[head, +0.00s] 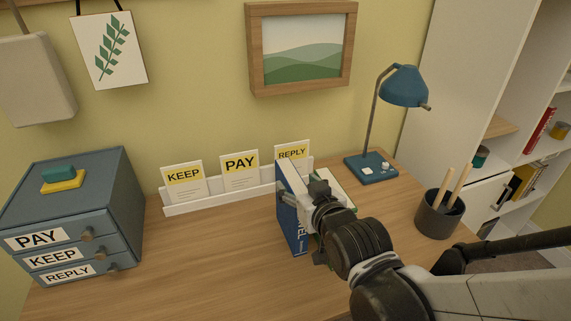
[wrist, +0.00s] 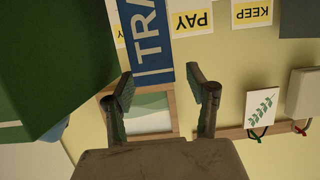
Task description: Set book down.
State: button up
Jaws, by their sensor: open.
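A blue book (head: 292,233) with white lettering stands upright on the wooden desk (head: 200,265), in front of the white card rack. In the wrist view the blue book (wrist: 158,35) shows its spine with "TRA", and its near end reaches between my fingertips. My wrist hides part of the book in the head view.
A green book (wrist: 55,55) stands close beside the blue one. The white rack (head: 225,198) holds KEEP, PAY and REPLY cards. A blue lamp (head: 371,168) and a dark pencil cup (head: 437,217) are to the right. A blue drawer unit (head: 75,200) is left; desk between is clear.

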aim_at(292, 176)
jog(key=shift+b+x, duration=0.7)
jog(key=shift+x, duration=1.8)
jog(key=shift+d+f, duration=0.1)
jog(key=shift+f, duration=0.05)
jog(key=shift+c, duration=0.3)
grip_shut()
